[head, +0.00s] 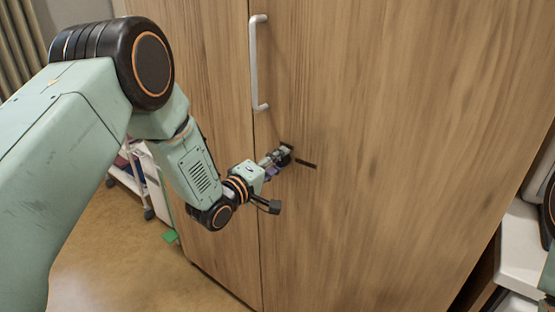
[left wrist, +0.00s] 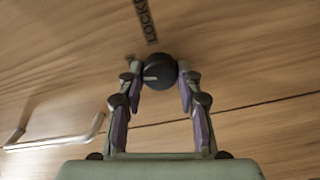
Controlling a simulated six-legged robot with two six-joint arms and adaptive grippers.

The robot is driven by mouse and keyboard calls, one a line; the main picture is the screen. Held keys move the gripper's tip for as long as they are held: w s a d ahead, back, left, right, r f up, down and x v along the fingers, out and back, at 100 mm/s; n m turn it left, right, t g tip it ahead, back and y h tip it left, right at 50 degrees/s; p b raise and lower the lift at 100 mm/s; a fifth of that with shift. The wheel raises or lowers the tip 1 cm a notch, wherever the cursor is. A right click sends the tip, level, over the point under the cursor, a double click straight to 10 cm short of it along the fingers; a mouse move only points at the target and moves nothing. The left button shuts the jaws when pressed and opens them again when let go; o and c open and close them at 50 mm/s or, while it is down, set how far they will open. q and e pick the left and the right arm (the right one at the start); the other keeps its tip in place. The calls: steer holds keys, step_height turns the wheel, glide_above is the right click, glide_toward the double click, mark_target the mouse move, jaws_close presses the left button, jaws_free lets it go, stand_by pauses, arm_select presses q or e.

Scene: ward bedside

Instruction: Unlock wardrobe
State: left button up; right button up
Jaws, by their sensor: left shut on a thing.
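The wooden wardrobe (head: 410,130) fills most of the head view, with both doors shut. A round black lock knob (left wrist: 160,71) with a pale pointer line sits on the right door. A dark label strip (head: 306,163) lies beside it; in the left wrist view the letters "LOCK" can be read on the label (left wrist: 146,20). My left gripper (head: 279,157) is at the door, and in the left wrist view its fingertips (left wrist: 160,80) are closed on the knob's two sides. The gripper partly hides the knob in the head view. My right gripper is out of view.
A pale vertical door handle (head: 254,62) is above the knob, near the door seam. A white wheeled trolley (head: 127,172) stands left of the wardrobe. White furniture (head: 523,245) is at the right edge. Open floor (head: 130,265) lies at the lower left.

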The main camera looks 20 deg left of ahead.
arm_select(q)
steer(key=shift+n, duration=1.4)
steer(key=o, duration=1.1)
steer(key=shift+o, duration=0.2)
steer(key=shift+s, duration=0.1)
steer(key=v, duration=1.1)
steer(key=shift+s+a, duration=0.15)
steer(key=shift+s, duration=0.25)
